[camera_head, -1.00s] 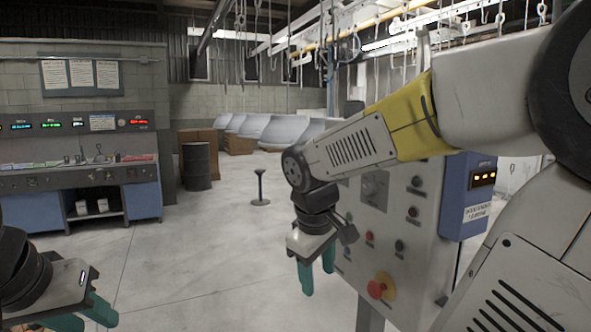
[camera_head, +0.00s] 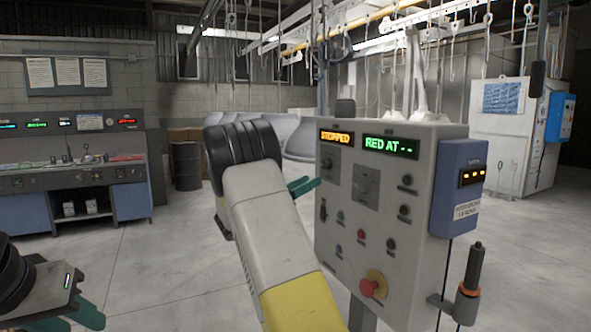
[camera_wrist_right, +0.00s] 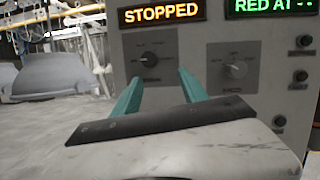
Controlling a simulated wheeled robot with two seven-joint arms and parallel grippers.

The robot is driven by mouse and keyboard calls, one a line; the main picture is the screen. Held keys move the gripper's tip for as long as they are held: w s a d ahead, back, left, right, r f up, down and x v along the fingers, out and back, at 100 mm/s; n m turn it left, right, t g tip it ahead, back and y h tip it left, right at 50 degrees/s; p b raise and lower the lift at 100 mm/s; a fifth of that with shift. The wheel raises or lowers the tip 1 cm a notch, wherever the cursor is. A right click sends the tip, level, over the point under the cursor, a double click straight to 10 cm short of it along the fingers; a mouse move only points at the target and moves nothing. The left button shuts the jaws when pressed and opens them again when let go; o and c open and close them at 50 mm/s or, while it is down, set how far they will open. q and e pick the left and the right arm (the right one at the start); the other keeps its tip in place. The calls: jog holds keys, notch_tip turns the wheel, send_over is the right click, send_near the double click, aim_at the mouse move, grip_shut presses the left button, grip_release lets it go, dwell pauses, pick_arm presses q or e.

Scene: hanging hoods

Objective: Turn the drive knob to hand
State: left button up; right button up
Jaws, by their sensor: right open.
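The grey control panel (camera_head: 410,170) carries two knobs on plates. The left knob (camera_head: 328,164) also shows in the right wrist view (camera_wrist_right: 150,58); the right knob (camera_head: 367,188) shows there too (camera_wrist_right: 236,68). Their labels are too blurred to read, so I cannot tell which is the drive knob. My right gripper (camera_head: 303,186) is in front of the panel's left side. In the wrist view its green fingers (camera_wrist_right: 160,77) are apart and empty, pointing at the left knob, which appears just above and between the tips. My left gripper (camera_head: 80,314) is open and empty at the lower left.
Displays above the knobs read STOPPED (camera_head: 337,138) and RED AT -- (camera_head: 389,145). A red mushroom button (camera_head: 372,284) and several small buttons sit lower. A blue box (camera_head: 459,187) and a black-handled holder (camera_head: 467,285) are on the panel's right side. Open floor lies left.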

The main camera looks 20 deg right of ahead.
aim_at(323, 165)
jog(key=shift+n+t+h, duration=0.4)
jog(key=shift+n+h, duration=0.1)
jog(key=w+d+r, duration=0.1)
jog(key=d, duration=0.1)
jog(key=w+d+r, duration=0.1)
jog(key=d, duration=0.1)
jog(key=w+d+r, duration=0.1)
jog(key=shift+d+r, duration=0.2)
jog(key=shift+d, duration=0.2)
grip_shut()
